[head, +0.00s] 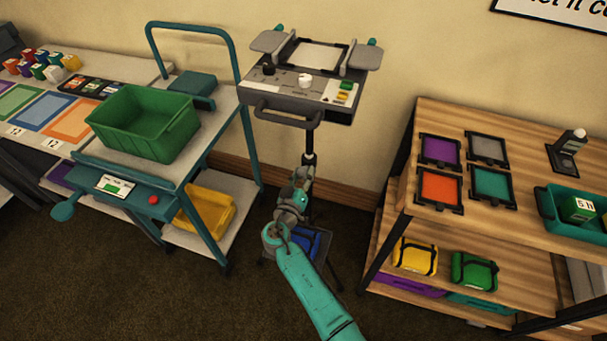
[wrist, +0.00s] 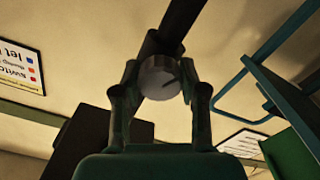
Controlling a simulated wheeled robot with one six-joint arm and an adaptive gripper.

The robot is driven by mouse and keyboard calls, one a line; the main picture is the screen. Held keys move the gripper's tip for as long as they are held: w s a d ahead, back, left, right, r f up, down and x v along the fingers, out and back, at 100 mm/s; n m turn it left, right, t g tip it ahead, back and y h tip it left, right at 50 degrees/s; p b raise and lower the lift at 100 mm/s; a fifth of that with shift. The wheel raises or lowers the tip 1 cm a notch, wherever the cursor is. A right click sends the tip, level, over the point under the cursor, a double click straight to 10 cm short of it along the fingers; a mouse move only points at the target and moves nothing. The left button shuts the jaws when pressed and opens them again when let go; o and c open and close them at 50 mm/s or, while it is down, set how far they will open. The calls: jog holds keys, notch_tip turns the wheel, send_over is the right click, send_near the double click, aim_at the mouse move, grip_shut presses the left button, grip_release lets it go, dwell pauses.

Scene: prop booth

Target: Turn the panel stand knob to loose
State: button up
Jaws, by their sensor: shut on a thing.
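The panel stand (head: 308,145) is a dark pole carrying a grey control panel (head: 285,98) against the wall. In the wrist view its round grey knob (wrist: 157,78) sits on the dark pole, with a dark line on its face. My gripper (wrist: 160,88) is shut on the knob, one finger on each side. In the head view my gripper (head: 303,172) is at the pole, below the panel; the knob is hidden there by my arm. I cannot read any loose or tight marking.
A teal cart (head: 245,160) with a green bin (head: 145,125) stands to the left. A wooden shelf (head: 480,120) with coloured tiles stands to the right. A blue item (head: 312,243) is low by the stand's base, partly behind my arm.

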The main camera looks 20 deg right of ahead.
jog(key=n, duration=1.1)
jog(key=shift+n, duration=1.9)
jog(key=o, duration=1.2)
jog(key=shift+c, duration=0.2)
jog(key=shift+a, duration=0.1)
jog(key=v, duration=1.2)
